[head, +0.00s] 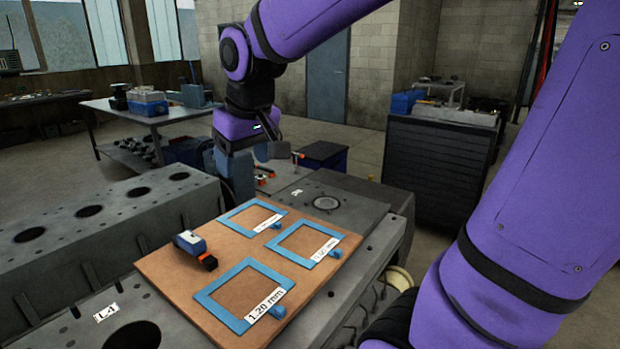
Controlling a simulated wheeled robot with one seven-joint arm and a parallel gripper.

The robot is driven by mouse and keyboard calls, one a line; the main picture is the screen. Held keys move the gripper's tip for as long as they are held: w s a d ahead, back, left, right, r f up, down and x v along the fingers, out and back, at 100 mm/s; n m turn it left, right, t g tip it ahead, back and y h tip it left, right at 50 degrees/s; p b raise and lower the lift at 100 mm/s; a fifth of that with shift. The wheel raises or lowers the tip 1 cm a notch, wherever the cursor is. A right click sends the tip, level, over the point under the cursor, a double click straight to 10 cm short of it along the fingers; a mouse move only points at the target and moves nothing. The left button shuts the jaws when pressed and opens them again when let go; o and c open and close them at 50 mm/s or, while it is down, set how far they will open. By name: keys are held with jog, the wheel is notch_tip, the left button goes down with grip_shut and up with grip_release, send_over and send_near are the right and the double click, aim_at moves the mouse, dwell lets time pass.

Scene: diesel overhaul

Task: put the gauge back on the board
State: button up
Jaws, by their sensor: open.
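The brown board (165,268) lies flat on the engine block, with three blue square outlines on it. The nearest outline (228,321) has a label reading 1.20 mm; the other two outlines (232,231) (282,254) have labels too small to read surely. Each outline encloses bare board. A small blue and grey object with a dark end (190,243) lies on the board's left part, outside the outlines; I cannot tell whether it is the gauge. My gripper (250,162) is open, beyond the board's far edge, pointing down. Nothing shows clearly between its fingers.
The engine block with round bores (88,211) runs along the left. A grey plate with a round hole (326,203) lies behind the board at right. Small orange-ended items (264,177) are partly hidden near my gripper. A workbench (170,114) and dark drawer cabinet (440,165) stand farther back.

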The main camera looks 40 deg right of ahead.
jog(key=s+d+t, duration=0.1)
jog(key=s, duration=1.4)
jog(key=shift+d+r+m, duration=0.15)
jog(key=shift+d+m, duration=0.2)
jog(key=shift+m, duration=0.05)
